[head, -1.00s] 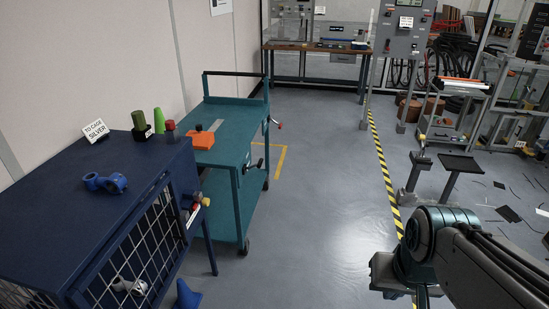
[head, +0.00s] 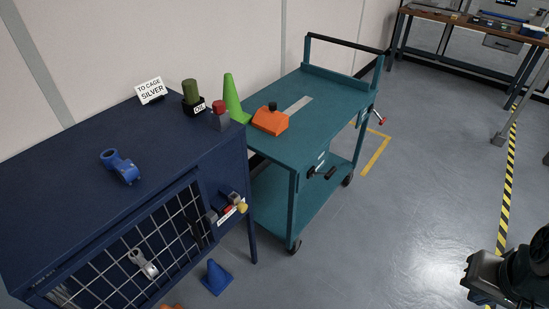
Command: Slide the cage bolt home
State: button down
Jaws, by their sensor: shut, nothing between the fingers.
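The dark blue cage (head: 105,190) stands at the left, its wire mesh door (head: 135,255) facing the aisle. The bolt fitting (head: 227,211) is at the right end of the door, near the cage corner. A grey metal part (head: 143,263) shows behind the mesh. Part of my dark arm is at the bottom right, well away from the cage; my gripper's fingers do not show.
A teal cart (head: 325,100) stands beside the cage. A blue cone (head: 217,278) is on the floor before it. Open floor (head: 390,230) lies right.

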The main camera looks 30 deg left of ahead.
aim_at(242, 207)
jog(key=u, duration=0.85)
jog(key=i, duration=0.9)
jog(key=u, duration=0.9)
